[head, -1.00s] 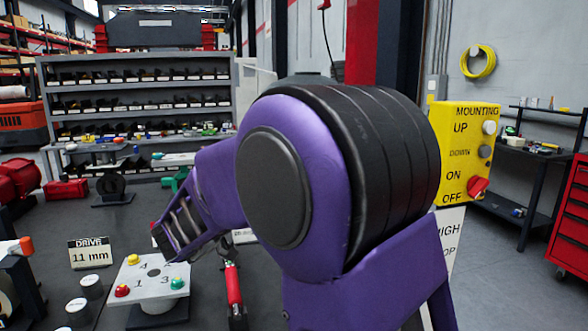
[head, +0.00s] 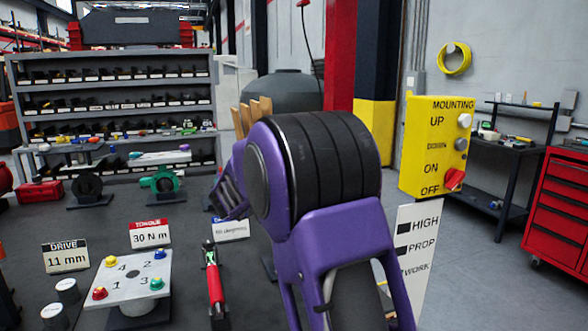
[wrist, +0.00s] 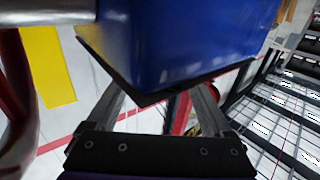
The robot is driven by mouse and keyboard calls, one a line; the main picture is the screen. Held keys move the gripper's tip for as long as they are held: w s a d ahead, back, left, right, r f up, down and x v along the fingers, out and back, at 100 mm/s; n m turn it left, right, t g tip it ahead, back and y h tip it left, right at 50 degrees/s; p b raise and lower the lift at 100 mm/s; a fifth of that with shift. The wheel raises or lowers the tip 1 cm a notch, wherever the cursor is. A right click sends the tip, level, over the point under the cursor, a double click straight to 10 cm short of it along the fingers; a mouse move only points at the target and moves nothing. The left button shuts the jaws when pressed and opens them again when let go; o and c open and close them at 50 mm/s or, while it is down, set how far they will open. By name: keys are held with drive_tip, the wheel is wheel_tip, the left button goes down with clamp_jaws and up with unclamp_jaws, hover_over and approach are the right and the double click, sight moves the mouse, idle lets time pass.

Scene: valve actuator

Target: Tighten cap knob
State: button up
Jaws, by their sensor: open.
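A light plate (head: 130,276) numbered 1 to 4 stands on the dark bench in the head view. It bears a yellow knob (head: 111,261), a blue knob (head: 159,254), a red knob (head: 99,293) and a green knob (head: 157,284). I cannot tell which part is the cap knob. My gripper (wrist: 160,97) shows in the wrist view with its two grey fingers apart. A large blue box-like body (wrist: 180,45) looms just beyond them; I cannot tell whether they touch it. My purple arm hides the middle of the head view.
A red-handled tool (head: 215,280) stands right of the plate. Signs read DRIVE 11 mm (head: 67,257) and TORQUE 30 N m (head: 150,234). A yellow switch panel (head: 435,148) stands at the right, before a red tool cabinet (head: 560,215). A parts rack (head: 110,55) stands behind the bench.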

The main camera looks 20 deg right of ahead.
drive_tip(key=shift+w+d, duration=0.4)
clamp_jaws()
drive_tip(key=shift+r, duration=0.1)
